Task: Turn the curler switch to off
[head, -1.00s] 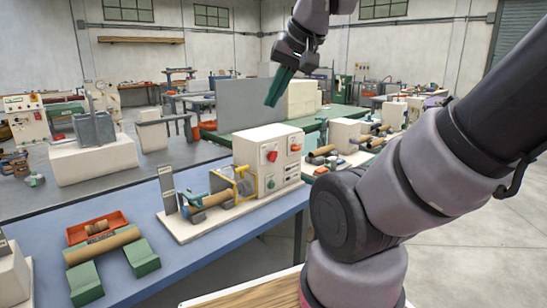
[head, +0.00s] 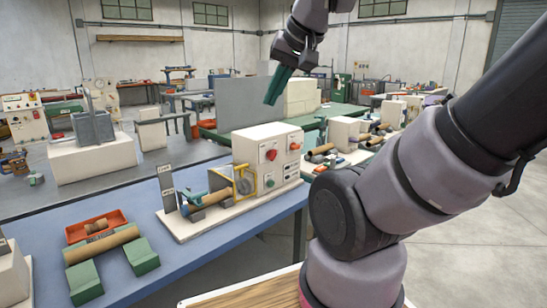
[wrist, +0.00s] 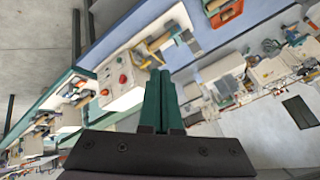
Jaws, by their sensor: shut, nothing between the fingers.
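The winder's white control box (head: 268,160) stands on the blue bench. Its front carries a red knob (head: 271,155), a smaller orange-red control (head: 295,146) and a green button (head: 271,183). The labels are too small to read, so I cannot tell which is the curler switch or how it is set. The wrist view also shows the red knob (wrist: 122,79). My gripper (head: 274,103) has teal fingers, shut and empty, in the air above the box and apart from it. It also shows in the wrist view (wrist: 160,80).
In front of the box are a yellow-framed guard (head: 244,182) and a brown tube (head: 212,198) with teal parts. An orange tray (head: 96,226) and green blocks (head: 142,257) sit at the bench's near left. A similar white machine (head: 343,132) stands behind right.

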